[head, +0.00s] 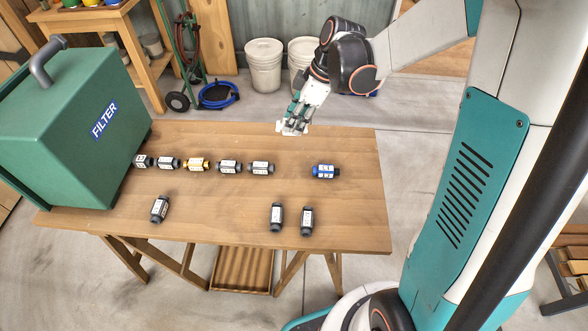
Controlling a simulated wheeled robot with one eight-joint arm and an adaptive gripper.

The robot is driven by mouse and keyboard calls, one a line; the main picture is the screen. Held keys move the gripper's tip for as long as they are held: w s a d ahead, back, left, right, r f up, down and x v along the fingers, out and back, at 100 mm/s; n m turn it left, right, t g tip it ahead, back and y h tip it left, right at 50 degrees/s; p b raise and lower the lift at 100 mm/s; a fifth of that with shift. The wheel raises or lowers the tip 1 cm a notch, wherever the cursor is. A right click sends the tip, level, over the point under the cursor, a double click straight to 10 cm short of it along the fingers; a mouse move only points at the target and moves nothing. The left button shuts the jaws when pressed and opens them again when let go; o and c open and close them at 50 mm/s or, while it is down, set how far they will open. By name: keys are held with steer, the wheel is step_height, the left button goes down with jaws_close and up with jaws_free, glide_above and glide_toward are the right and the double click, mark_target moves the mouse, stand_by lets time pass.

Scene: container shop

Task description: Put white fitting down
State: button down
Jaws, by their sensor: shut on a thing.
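My gripper (294,121) is at the far edge of the wooden table (350,205), right of the table's middle, pointing down. It is shut on the white fitting (290,128), a small pale piece at the fingertips. The fingers hide part of it. The fitting appears to be above the tabletop near the back edge, but I cannot tell exactly how high or whether it touches.
A row of dark fittings (229,167) with one orange fitting (197,164) runs from the green filter box (60,140). A blue fitting (325,171) lies to the right. Several dark fittings (277,217) lie nearer the front. The table's right end is clear.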

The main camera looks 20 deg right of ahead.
step_height(320, 180, down, 19)
steer(key=b, duration=0.6)
steer(key=shift+r, duration=0.2)
steer(key=shift+f+b, duration=0.25)
steer(key=shift+b, duration=0.15)
steer(key=c, duration=1.2)
jaws_free()
steer(key=shift+r, duration=0.1)
steer(key=shift+c, duration=0.2)
steer(key=p+v, duration=0.4)
steer(key=v, duration=0.8)
steer(key=shift+r+p, duration=0.15)
steer(key=shift+p, duration=0.2)
